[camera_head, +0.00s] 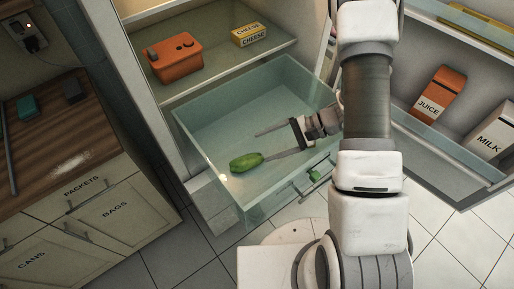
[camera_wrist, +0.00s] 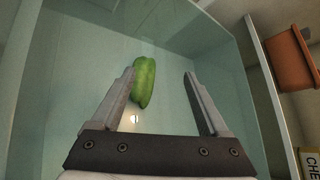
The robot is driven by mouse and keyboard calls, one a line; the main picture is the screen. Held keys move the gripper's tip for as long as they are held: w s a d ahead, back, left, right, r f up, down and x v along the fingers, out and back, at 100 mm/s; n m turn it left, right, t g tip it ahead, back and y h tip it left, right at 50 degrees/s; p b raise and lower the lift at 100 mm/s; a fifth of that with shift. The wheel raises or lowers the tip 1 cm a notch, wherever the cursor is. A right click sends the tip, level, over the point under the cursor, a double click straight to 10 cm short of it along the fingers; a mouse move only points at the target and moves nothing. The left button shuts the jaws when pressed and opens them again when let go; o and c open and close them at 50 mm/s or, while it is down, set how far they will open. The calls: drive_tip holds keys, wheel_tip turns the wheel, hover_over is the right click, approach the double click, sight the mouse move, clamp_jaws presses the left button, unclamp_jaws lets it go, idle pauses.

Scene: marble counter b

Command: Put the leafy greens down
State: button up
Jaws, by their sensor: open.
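The leafy greens (camera_head: 246,162) show as a smooth oblong green bundle lying on the floor of the open clear drawer (camera_head: 215,140), near its front left part. In the wrist view the greens (camera_wrist: 146,80) lie by the tip of the left finger, which hides part of their edge. My gripper (camera_head: 262,146) reaches into the drawer from the right, its fingers wide apart. Whether the finger touches the greens I cannot tell.
An orange box (camera_head: 175,58) and a cheese pack (camera_head: 249,34) stand on the shelf above the drawer. Juice (camera_head: 440,93) and milk (camera_head: 492,132) are in the door rack at right. Most drawer floor is bare.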

drive_tip(key=v, duration=0.2)
drive_tip(key=shift+d+r, duration=0.15)
drive_tip(key=shift+d, duration=0.15)
drive_tip(key=shift+r, duration=0.1)
